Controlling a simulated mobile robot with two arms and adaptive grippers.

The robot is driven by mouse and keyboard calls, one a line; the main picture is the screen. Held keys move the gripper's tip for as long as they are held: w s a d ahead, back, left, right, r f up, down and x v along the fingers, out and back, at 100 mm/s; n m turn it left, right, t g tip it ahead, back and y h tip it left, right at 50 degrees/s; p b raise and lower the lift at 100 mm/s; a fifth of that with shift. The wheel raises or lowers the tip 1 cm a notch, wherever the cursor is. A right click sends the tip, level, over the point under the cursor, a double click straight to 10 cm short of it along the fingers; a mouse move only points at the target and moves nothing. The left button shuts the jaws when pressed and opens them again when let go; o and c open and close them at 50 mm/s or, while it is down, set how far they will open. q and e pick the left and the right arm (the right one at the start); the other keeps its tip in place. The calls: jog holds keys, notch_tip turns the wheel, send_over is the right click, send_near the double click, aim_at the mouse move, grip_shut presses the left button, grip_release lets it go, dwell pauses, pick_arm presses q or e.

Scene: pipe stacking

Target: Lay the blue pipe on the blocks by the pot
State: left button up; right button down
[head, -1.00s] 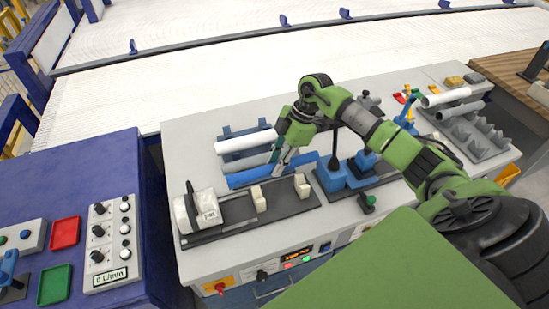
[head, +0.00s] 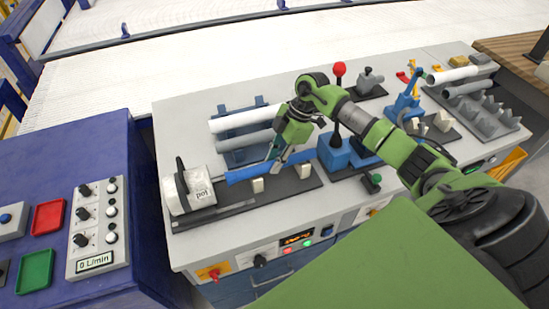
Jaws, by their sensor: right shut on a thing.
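The blue pipe (head: 243,173) is level, its left end close to the white pot (head: 199,188) marked "pot". My right gripper (head: 277,162) is shut on the pipe near its middle, from above. Two cream blocks (head: 257,185) (head: 303,171) stand on a dark base plate (head: 282,187) to the right of the pot. The pipe shows right at the blocks' top back edges; I cannot tell whether it touches them. My left gripper is not in view.
A blue rack (head: 229,157) behind holds a white pipe (head: 232,122) and a grey pipe (head: 236,141). A blue fixture with a red-knobbed lever (head: 339,69) stands close on the right. A purple cabinet (head: 105,143) with trays and knobs is at left.

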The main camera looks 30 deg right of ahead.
jog(key=shift+f, duration=0.4)
jog(key=c, duration=1.7)
grip_release()
jog(key=shift+r, duration=0.1)
jog(key=v, duration=1.2)
